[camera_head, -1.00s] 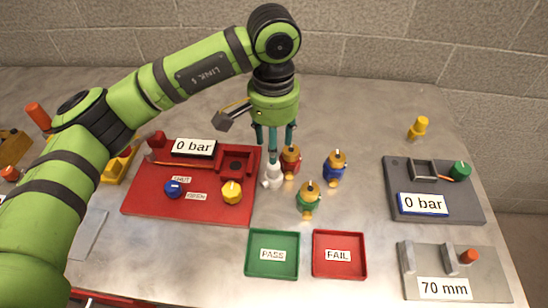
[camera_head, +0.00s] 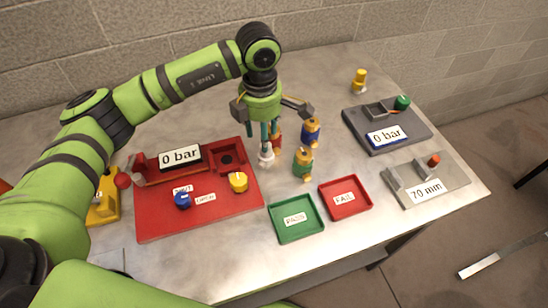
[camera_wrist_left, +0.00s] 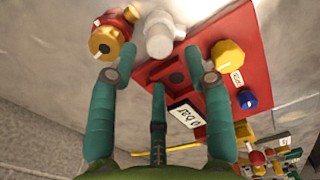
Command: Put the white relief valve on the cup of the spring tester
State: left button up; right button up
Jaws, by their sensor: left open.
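The white relief valve (camera_head: 266,157) stands on the metal table just right of the red bench. My left gripper (camera_head: 265,138) is open, with teal fingers pointing down close above the valve. In the left wrist view the white valve (camera_wrist_left: 160,34) shows beyond the open fingertips of my left gripper (camera_wrist_left: 160,72), and I cannot tell if they touch it. I cannot tell for sure which device is the spring tester. A yellow device (camera_head: 104,208) stands at the left, partly hidden by my arm; no cup shows on it. My right gripper is out of view.
A red-and-gold valve (camera_wrist_left: 108,38) stands close beside the white one. Blue (camera_head: 311,131) and green (camera_head: 302,165) valves stand to the right. The red bench (camera_head: 225,205), PASS tray (camera_head: 282,232), FAIL tray (camera_head: 335,205), grey 0 bar device (camera_head: 360,128) and 70 mm gauge (camera_head: 452,172) fill the table.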

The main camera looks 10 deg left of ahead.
aim_at(266, 155)
pick_arm(q)
jog(key=shift+f, duration=0.25)
jog(key=f+p, duration=0.2)
jog(key=f, duration=0.1)
jog(key=f+p, duration=0.1)
jog(key=f, duration=0.1)
jog(key=shift+d+f+p, duration=0.15)
jog(key=shift+d+p, duration=0.2)
jog(key=shift+f, duration=0.75)
grip_shut()
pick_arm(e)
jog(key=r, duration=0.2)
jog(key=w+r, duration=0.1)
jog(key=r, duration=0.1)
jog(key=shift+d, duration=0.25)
